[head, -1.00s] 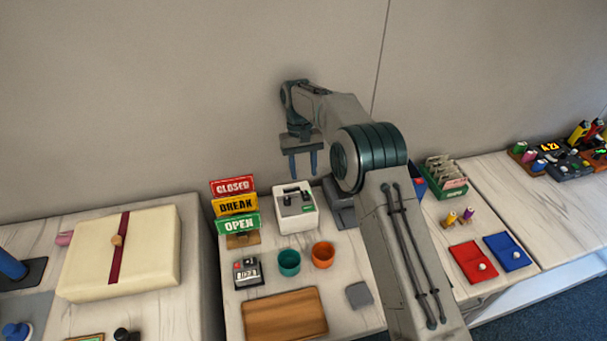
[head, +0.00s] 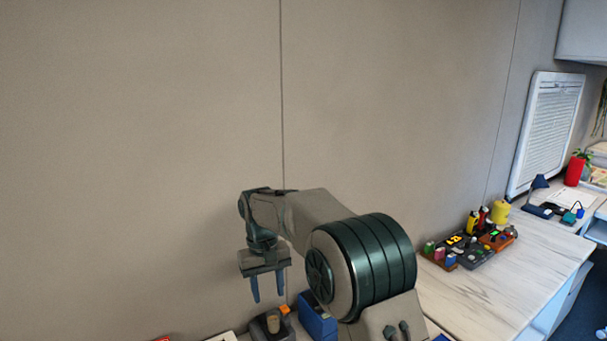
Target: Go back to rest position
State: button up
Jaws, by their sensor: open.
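My gripper (head: 269,285) hangs from my raised arm left of the middle of the head view, its two blue fingers pointing down. The fingers are apart with nothing between them. It hangs in front of the bare wall (head: 140,150).
A blue box (head: 318,318) stands by my arm at the bottom. The white counter (head: 480,295) on the right is largely clear in front, with colourful items (head: 470,250) at its back. A desk with a dark blue lamp (head: 537,190) and red pot (head: 576,170) lies farther right.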

jog(key=s+d+r+m+t, duration=0.1)
jog(key=s+d+r, duration=0.35)
jog(key=d, duration=0.25)
jog(key=s+d+r+m+t, duration=0.1)
jog(key=s+d+r, duration=0.2)
jog(key=s+d, duration=0.35)
jog(key=s+d+f+m+t, duration=0.1)
jog(key=s+d+f, duration=0.1)
jog(key=s+d, duration=0.3)
jog(key=s+d+f+m+t, duration=0.1)
jog(key=s+d, duration=0.4)
jog(key=s, duration=0.6)
jog(key=shift+f+m+t+y, duration=0.3)
jog(key=shift+f+m, duration=0.05)
jog(key=shift+m, duration=0.05)
jog(key=shift+a, duration=0.1)
